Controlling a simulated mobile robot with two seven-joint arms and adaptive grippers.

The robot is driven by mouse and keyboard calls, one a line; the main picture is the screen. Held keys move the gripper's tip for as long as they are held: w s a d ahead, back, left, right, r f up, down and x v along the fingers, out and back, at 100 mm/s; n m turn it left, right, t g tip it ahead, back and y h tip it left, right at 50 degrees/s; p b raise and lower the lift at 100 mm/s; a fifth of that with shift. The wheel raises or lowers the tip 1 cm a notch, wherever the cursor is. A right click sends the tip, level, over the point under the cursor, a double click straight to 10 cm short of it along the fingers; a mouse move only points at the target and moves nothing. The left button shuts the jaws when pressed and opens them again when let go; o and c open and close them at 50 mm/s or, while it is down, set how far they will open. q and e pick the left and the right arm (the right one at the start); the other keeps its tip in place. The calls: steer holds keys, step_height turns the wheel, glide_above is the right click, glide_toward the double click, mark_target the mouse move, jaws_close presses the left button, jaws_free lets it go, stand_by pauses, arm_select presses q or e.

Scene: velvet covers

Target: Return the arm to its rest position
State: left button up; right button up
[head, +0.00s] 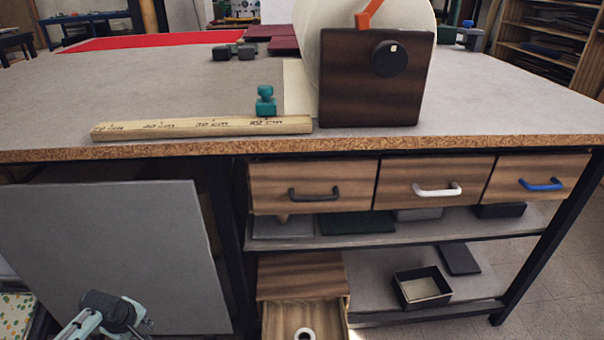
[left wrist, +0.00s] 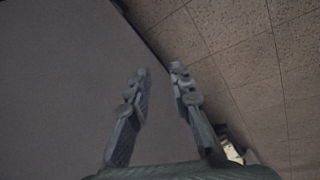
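In the left wrist view my left gripper (left wrist: 160,71) shows its two dark fingers apart, with a narrow gap between the tips and nothing in it. A grey flat surface fills the left of that view, and tiles fill the right. In the head view part of my left arm (head: 110,314) shows at the lower left, in front of a large grey panel (head: 110,250); the fingers cannot be made out there. My right arm and gripper are not in view.
The workbench (head: 200,85) carries a wooden ruler (head: 205,127), a teal clamp-like piece (head: 265,102) and a dark wooden roll holder (head: 370,85). Below the row of drawers, a lower drawer (head: 303,280) stands pulled out. An open box (head: 422,288) sits on the bottom shelf.

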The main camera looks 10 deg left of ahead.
arm_select(q)
steer(key=s+d+r+m+y, duration=0.35)
steer(key=s+m, duration=0.35)
steer(key=m, duration=1.3)
steer(key=s+d+f+n+h, duration=0.1)
steer(key=d+f+h, duration=0.1)
steer(key=d, duration=0.7)
steer(key=s+d+f+h, duration=0.1)
steer(key=d+f+h, duration=0.1)
steer(key=d, duration=0.7)
steer(key=shift+s+d+f+n, duration=0.3)
steer(key=shift+d+f+n, duration=0.1)
steer(key=shift+f, duration=0.3)
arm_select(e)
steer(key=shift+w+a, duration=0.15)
